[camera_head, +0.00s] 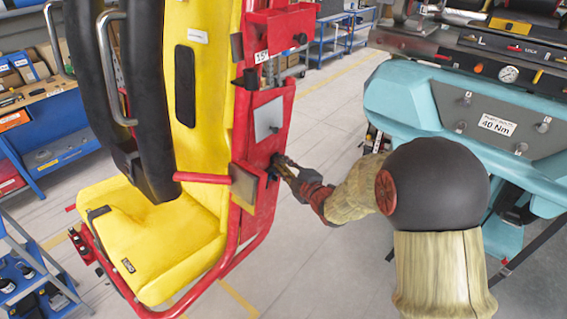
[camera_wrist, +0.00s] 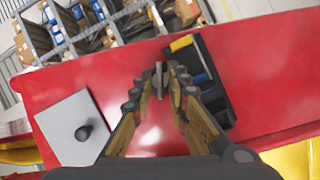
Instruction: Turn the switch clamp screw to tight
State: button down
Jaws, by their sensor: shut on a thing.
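My gripper (camera_wrist: 161,84) reaches the red seat-back frame (camera_head: 262,142) from the right. In the wrist view its fingertips are closed on a small, thin grey piece (camera_wrist: 159,72), which appears to be the switch clamp screw. This piece stands just left of a black switch housing (camera_wrist: 213,88) with a yellow part and a blue part. My fingers hide much of the screw, so its turn angle and tightness cannot be read. In the head view my gripper (camera_head: 284,167) is at the frame's side, below a grey plate (camera_head: 268,118), and covers the screw.
In the wrist view the grey plate with a black knob (camera_wrist: 84,132) lies left of my fingers. A yellow seat (camera_head: 150,240) and black padded restraint (camera_head: 125,110) are left of the frame. A turquoise machine (camera_head: 420,95) stands at right. Open floor (camera_head: 330,120) lies between.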

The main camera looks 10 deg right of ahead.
jog(key=m+g+y+p, duration=0.1)
jog(key=m+p, duration=0.2)
jog(key=p, duration=0.3)
jog(key=m+g+y+p, duration=0.1)
jog(key=m+g+p, duration=0.1)
jog(key=p, duration=0.4)
jog(key=m+g+y+p, duration=0.1)
jog(key=m+p, duration=0.3)
jog(key=p, duration=0.2)
jog(key=shift+w+d+r+m+g+y+p, duration=0.1)
jog(key=shift+d+r+m+g+y+p, duration=0.2)
jog(key=shift+r+m+g+y, duration=0.1)
jog(key=m+y+p, duration=0.1)
jog(key=m+g+y+p, duration=0.1)
jog(key=p, duration=0.1)
jog(key=m+p, duration=0.2)
jog(key=shift+w+f+y, duration=0.1)
jog(key=shift+f+y, duration=0.2)
jog(key=shift+y, duration=0.1)
jog(key=shift+w+d+f+m+g+y, duration=0.1)
jog(key=shift+m+g+y, duration=0.1)
jog(key=shift+m+y, duration=0.7)
jog(key=shift+d+m+g+y, duration=0.1)
jog(key=shift+m+g+y, duration=0.15)
jog(key=shift+m, duration=1.15)
jog(key=c, duration=1.7)
grip_release()
jog(key=shift+c, duration=0.2)
